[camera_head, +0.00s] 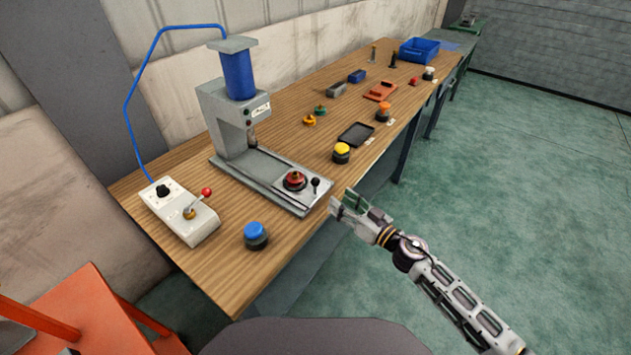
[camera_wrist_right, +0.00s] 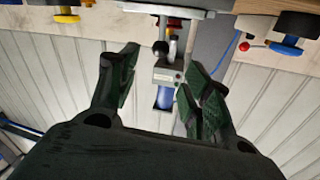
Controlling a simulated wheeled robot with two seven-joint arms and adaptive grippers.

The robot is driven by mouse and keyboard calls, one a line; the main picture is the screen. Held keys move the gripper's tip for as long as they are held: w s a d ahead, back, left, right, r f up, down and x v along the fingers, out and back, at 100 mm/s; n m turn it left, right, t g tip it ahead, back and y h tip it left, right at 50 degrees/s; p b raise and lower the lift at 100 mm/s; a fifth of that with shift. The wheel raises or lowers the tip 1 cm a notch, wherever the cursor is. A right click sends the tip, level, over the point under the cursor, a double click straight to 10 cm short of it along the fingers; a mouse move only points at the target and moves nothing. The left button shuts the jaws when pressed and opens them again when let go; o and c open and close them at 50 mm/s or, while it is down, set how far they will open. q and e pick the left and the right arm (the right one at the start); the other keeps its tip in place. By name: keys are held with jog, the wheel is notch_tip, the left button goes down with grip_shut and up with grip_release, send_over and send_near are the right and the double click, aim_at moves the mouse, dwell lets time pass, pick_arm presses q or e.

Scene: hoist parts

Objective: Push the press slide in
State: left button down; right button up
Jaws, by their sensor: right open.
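The grey press (camera_head: 225,120) with a blue cylinder on top stands on the wooden bench. Its press slide (camera_head: 318,198) sticks out at the front end of the base, towards the bench's front edge. The slide carries a red round part (camera_head: 294,179) and a black knob (camera_head: 315,183). My right gripper (camera_head: 345,205) is open and empty just in front of the slide, apart from it as far as I can tell. In the right wrist view the press (camera_wrist_right: 166,75) appears upside down between the open fingers (camera_wrist_right: 160,66). My left gripper is not in view.
A control box (camera_head: 180,210) with a red-tipped lever and a blue button (camera_head: 256,234) stand left of the slide. A yellow button (camera_head: 341,152) and black tray (camera_head: 356,134) lie to the right. Open floor (camera_head: 520,190) lies beyond the bench's front edge.

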aim_at(319, 184)
jog(key=shift+x, duration=6.05)
jog(key=shift+c, duration=0.5)
grip_shut()
